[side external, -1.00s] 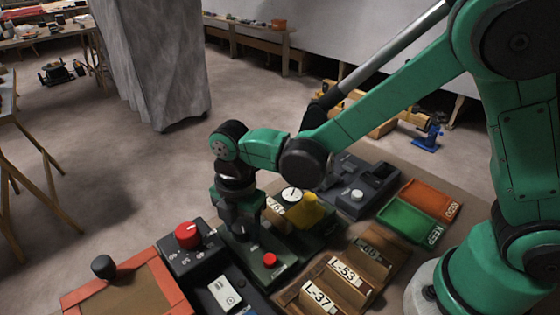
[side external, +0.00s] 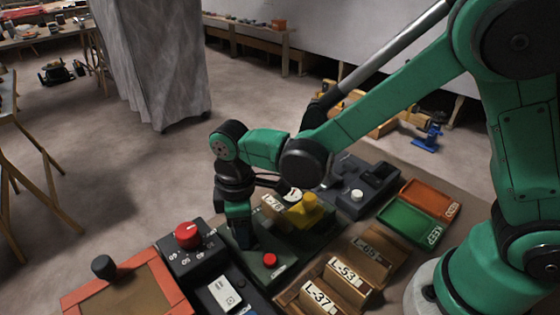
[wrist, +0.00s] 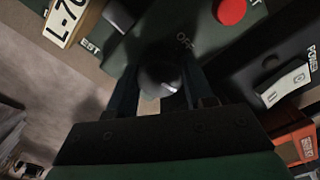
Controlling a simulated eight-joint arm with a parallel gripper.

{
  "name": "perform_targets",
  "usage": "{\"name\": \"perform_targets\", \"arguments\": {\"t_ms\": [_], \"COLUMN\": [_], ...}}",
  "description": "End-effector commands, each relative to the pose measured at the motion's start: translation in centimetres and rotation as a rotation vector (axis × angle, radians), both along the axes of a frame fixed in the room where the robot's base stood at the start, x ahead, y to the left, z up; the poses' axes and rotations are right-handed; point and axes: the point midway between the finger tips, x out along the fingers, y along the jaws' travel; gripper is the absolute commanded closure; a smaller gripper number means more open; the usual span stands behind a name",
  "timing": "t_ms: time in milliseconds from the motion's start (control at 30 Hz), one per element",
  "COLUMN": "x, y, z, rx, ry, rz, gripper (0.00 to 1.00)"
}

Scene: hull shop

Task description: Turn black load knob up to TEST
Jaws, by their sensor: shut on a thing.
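The black load knob (wrist: 160,78) sits on a dark green panel (wrist: 140,47) in the wrist view, with a white pointer mark at its lower right. My gripper (wrist: 155,88) is shut on the knob, one finger on each side. An "OFF" label shows just above right of the knob, and a partly cut-off "EST" label shows to its upper left. In the side view my gripper (side external: 240,238) points down at the green tester and hides the knob. A red button (side external: 270,260) is close beside it on the same panel.
A grey box with a red knob (side external: 188,235) stands close to the left of my gripper. A yellow part (side external: 303,211) and a plate-labelled block stand close to its right. Wooden slots (side external: 345,284) and green and orange trays (side external: 408,222) lie further right.

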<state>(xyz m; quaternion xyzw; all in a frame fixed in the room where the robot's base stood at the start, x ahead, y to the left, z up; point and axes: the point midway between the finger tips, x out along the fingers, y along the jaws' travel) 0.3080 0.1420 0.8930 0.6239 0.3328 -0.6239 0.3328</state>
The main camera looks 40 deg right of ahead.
Motion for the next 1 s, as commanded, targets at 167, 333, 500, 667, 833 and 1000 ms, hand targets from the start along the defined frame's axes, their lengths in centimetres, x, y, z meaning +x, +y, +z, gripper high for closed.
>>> {"name": "perform_targets", "arguments": {"t_ms": [167,333,500,667,833,1000], "x": [0.00,0.00,0.00,-0.01,-0.02,-0.02], "y": [-0.02,-0.02,-0.02,-0.02,-0.02,-0.02], "z": [0.04,0.04,0.04,0.03,0.03,0.03], "rx": [-0.001,-0.001,-0.001,-0.001,-0.001,-0.001], "ry": [0.001,0.001,0.001,0.001,0.001,0.001], "rz": [-0.166,-0.327,-0.488,-0.640,-0.802,-0.963], "gripper": [1.00,1.00,1.00,1.00,1.00,1.00]}}
